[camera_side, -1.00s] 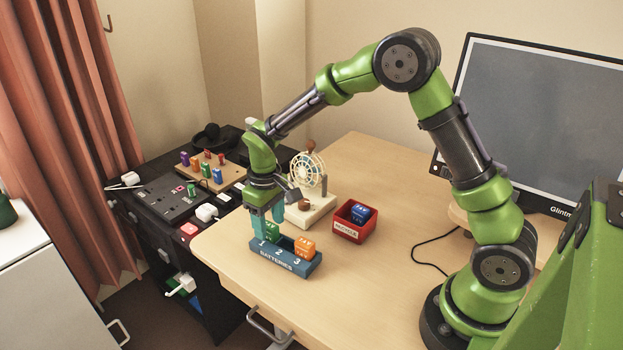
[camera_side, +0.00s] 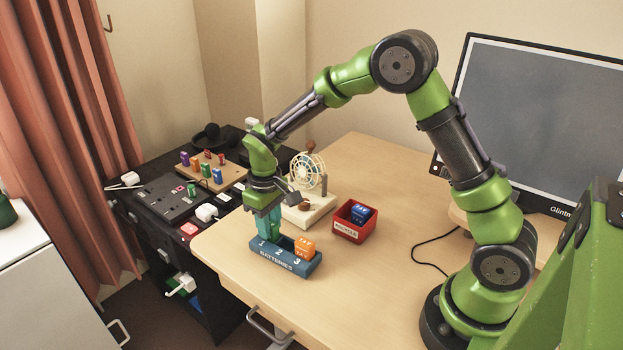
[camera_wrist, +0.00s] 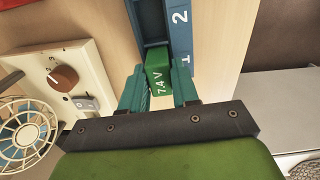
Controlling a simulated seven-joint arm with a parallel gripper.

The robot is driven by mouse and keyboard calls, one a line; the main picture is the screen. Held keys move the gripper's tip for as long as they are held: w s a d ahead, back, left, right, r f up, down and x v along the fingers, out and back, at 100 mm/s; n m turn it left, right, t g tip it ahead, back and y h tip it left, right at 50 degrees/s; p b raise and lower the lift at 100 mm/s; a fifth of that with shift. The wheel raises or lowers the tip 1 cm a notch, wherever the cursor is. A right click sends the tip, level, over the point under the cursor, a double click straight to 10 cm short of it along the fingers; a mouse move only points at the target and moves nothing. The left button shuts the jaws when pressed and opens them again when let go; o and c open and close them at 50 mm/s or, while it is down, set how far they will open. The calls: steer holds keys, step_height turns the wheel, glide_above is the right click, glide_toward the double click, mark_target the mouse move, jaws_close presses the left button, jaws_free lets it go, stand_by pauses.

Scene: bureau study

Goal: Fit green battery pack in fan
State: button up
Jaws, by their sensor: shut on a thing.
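My gripper (camera_side: 269,231) is shut on the green battery pack (camera_wrist: 158,75), marked 7.4 V in the wrist view. The pack is at slot 1 of the blue-grey battery holder (camera_side: 283,264); in the side view my fingers hide it. I cannot tell whether it is lifted off the holder's floor. The fan (camera_side: 307,172) stands behind the holder on a cream base (camera_side: 312,215) with a brown knob. In the wrist view the fan (camera_wrist: 24,130) is at the left, beside the knob (camera_wrist: 65,77).
An orange battery pack (camera_side: 304,247) sits in slot 3 of the holder. A red box (camera_side: 347,233) holding a blue pack (camera_side: 361,211) stands to the right. A black unit with a socket panel (camera_side: 165,199) is at the left. The table's middle is clear.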

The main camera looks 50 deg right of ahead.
step_height(320, 180, up, 8)
steer(key=shift+f, duration=0.1)
steer(key=shift+d+r, duration=0.25)
steer(key=shift+r, duration=0.1)
steer(key=shift+m, duration=0.7)
steer(key=shift+w+d+f, duration=0.9)
steer(key=shift+w+d, duration=0.7)
steer(key=shift+d, duration=0.5)
steer(key=shift+w+d+f, duration=0.85)
steer(key=shift+w+d, duration=0.8)
steer(key=shift+d, duration=0.45)
steer(key=shift+w+d+f, duration=0.9)
steer(key=shift+w+d, duration=0.7)
steer(key=shift+d, duration=0.5)
steer(key=shift+f, duration=1.65)
